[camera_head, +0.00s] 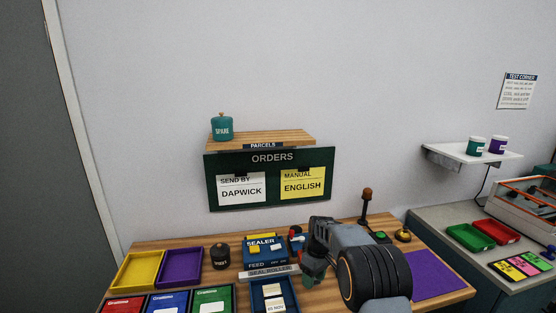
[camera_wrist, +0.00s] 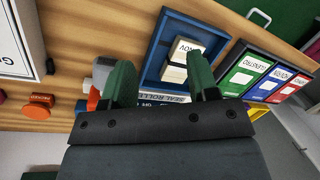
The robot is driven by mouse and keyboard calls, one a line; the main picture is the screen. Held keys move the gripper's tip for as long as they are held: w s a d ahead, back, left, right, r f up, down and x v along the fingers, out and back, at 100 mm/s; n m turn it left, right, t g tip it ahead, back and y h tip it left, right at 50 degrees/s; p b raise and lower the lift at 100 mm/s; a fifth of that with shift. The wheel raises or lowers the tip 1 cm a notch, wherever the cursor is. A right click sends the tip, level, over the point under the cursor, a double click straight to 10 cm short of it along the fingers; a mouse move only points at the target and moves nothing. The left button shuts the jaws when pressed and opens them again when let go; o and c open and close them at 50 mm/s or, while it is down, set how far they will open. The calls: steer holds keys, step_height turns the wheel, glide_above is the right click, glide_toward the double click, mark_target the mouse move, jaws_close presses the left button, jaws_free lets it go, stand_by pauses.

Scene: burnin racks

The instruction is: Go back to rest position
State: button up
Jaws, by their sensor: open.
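My gripper (camera_head: 314,268) is over the wooden bench, just right of the sealer. In the wrist view its two green fingers (camera_wrist: 160,76) are spread apart with nothing held between them. Beyond the fingertips lies a blue tray (camera_wrist: 153,68) holding small cream boxes (camera_wrist: 185,52); the right finger partly covers it. The same blue tray (camera_head: 256,302) shows in the head view at the bottom edge. My arm hides part of the bench behind it.
The blue sealer (camera_head: 260,247) stands close left of my gripper. Yellow (camera_head: 118,281) and purple (camera_head: 196,267) trays lie further left. The orders board (camera_head: 240,159) hangs on the wall; open air lies above the bench.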

steer(key=s+d+r+m+t, duration=0.1)
steer(key=s+r+m+t, duration=0.1)
steer(key=s+r, duration=0.3)
steer(key=s+d+r+m+t, duration=0.2)
steer(key=s+r+m, duration=0.2)
steer(key=s, duration=0.9)
steer(key=s+d+r+m+t+h, duration=0.1)
steer(key=s+d+r+m+t, duration=0.1)
steer(key=s+r, duration=0.5)
steer(key=shift+s+r+m+t, duration=0.35)
steer(key=shift+s+m+t, duration=0.05)
steer(key=shift+s, duration=1)
